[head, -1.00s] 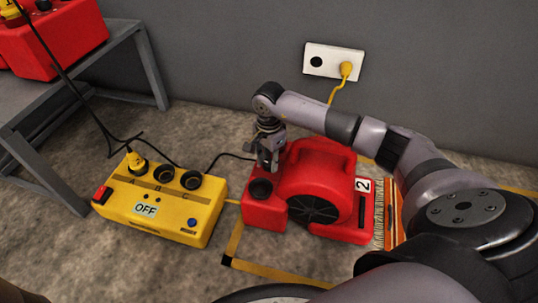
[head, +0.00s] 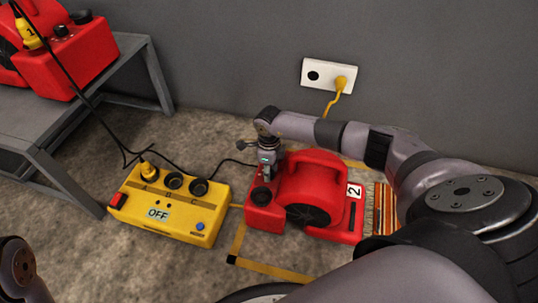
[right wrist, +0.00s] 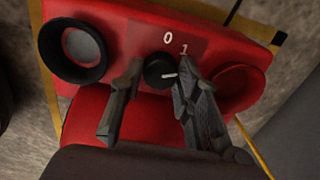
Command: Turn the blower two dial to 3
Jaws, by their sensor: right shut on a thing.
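Blower two (head: 318,178) is the red machine with a white "2" label, standing on the floor in the head view. In the right wrist view its small black dial (right wrist: 157,71) has a white pointer mark aimed to the right. Marks 0 and 1 show above the dial; any further marks are hidden or out of view. My right gripper (right wrist: 160,68) is shut on the dial, with one finger on each side. In the head view my right gripper (head: 265,175) comes down on the blower's left end and hides the dial. My left gripper is out of view.
A yellow power box (head: 165,212) reading OFF stands left of the blower. A grey bench (head: 75,128) holds another red blower (head: 75,62). A wall socket (head: 328,75) has a yellow plug. A striped rug (head: 381,210) lies at right. Cables cross the floor.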

